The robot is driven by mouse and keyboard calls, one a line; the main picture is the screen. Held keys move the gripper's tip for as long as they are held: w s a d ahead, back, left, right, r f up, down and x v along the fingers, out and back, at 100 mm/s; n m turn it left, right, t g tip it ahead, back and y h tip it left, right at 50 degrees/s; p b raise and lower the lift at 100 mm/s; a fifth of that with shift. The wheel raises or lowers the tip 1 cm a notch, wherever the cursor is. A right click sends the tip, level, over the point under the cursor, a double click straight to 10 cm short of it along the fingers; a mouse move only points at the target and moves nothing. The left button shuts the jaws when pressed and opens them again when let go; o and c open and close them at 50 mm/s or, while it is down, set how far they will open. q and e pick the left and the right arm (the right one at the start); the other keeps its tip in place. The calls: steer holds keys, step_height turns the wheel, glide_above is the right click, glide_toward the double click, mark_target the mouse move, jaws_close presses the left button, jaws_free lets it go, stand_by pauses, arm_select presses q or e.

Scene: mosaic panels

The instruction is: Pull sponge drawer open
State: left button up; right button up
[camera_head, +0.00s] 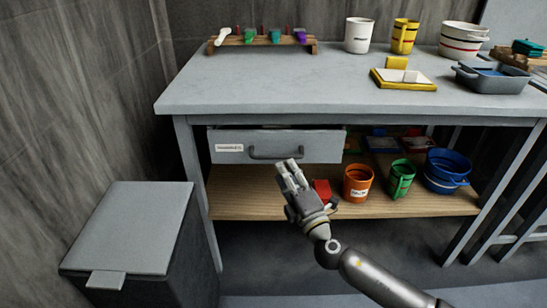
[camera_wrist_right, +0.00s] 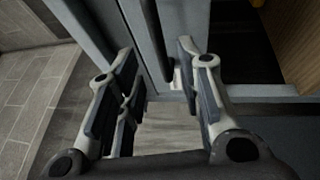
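The drawer (camera_head: 325,146) is a grey front under the left part of the tabletop, with a white label (camera_head: 230,148) too small to read. A narrow dark gap shows above its front; I cannot tell whether it is slightly out. Its dark bar handle (camera_head: 262,155) sits at the middle of the front. My right gripper (camera_head: 289,170) is just in front of and below the handle's right end. In the right wrist view, the open right gripper (camera_wrist_right: 160,85) has the dark handle (camera_wrist_right: 152,22) ahead, between its fingers' lines. No grip shows. My left gripper is out of view.
The grey table (camera_head: 300,92) carries a rack, cups, a yellow-edged tray and a grey dish. Its wooden shelf (camera_head: 250,200) holds a red item, orange and green mugs and blue containers.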

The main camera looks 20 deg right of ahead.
mark_target(276, 157)
steer(key=x, duration=0.7)
steer(key=shift+c, duration=0.2)
jaws_close()
steer(key=shift+f, duration=0.1)
